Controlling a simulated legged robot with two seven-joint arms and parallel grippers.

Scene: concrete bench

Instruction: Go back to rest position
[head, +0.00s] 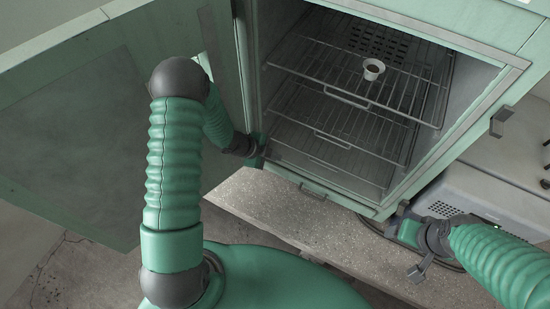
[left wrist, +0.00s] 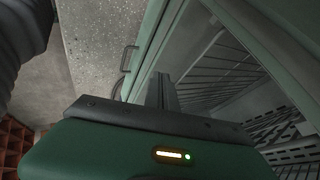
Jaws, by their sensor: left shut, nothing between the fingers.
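My left gripper (head: 258,156) is at the lower left corner of the open green cabinet (head: 455,30), beside the hinge side of its door. In the left wrist view its fingers (left wrist: 162,92) are together with nothing between them, close to the cabinet's edge. My right gripper (head: 405,235) is low on the right, in front of the bench and beside the cabinet's lower right corner. Its fingers are too unclear to tell whether they are apart.
The cabinet door (head: 90,120) stands wide open on the left, behind my left arm. A lower wire rack (head: 320,133) looks empty. A grey metal box (head: 475,195) sits on the right of the concrete bench (head: 270,205). Bare floor shows at lower left.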

